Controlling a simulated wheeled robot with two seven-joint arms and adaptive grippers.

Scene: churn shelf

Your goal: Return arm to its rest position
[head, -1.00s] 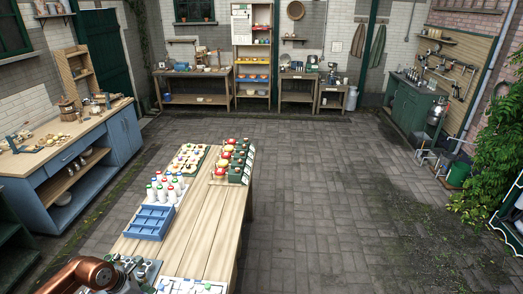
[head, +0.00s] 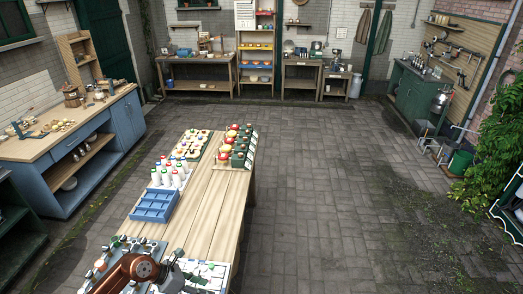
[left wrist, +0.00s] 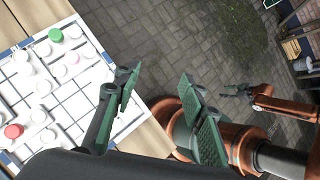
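My left arm's copper link shows at the bottom of the head view, over the near end of the wooden table (head: 205,215). Its gripper (head: 182,272) is small and dark there, beside the white gridded board (head: 213,268). In the left wrist view the left gripper (left wrist: 162,108) has its two green-padded fingers wide apart with nothing between them. Paving and the table's edge show beyond them. In the left wrist view my right gripper (left wrist: 236,90) hangs above the paving, clear of the table; it is too small to tell whether it is open.
The table carries a blue divided tray (head: 155,205), white bottles (head: 168,176) with coloured caps, a board of small round items (head: 195,146) and a rack of green boxes (head: 239,155). A blue workbench (head: 88,158) stands left. Paving right of the table is clear.

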